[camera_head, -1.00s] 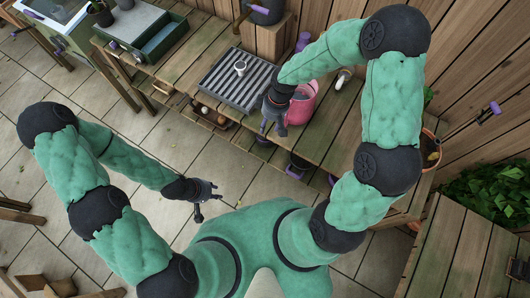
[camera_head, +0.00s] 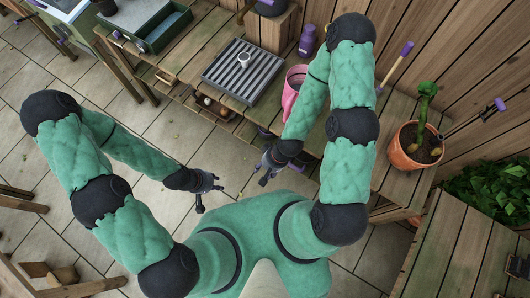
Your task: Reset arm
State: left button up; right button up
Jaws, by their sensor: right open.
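My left gripper (camera_head: 211,197) hangs over the paved floor left of my torso, its fingers spread and nothing between them. My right gripper (camera_head: 263,178) is in front of my torso, close to the front edge of the wooden bench (camera_head: 190,68). Its jaws are open and I see nothing in them. Both arms are bent at the elbow, with the forearms reaching inward. The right forearm hides part of a pink container (camera_head: 291,90) on the bench.
A slatted grey tray (camera_head: 243,88) with a small white cup (camera_head: 244,58) stands on the bench, near a green box (camera_head: 160,30) and a purple bottle (camera_head: 307,41). At right is a terracotta pot (camera_head: 402,148) with a plant. The paved floor (camera_head: 90,180) at left is mostly clear.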

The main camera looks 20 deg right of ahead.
jog(key=shift+f, duration=0.1)
notch_tip(320, 180, down, 8)
jog(key=b, duration=0.8)
jog(key=shift+f, duration=0.1)
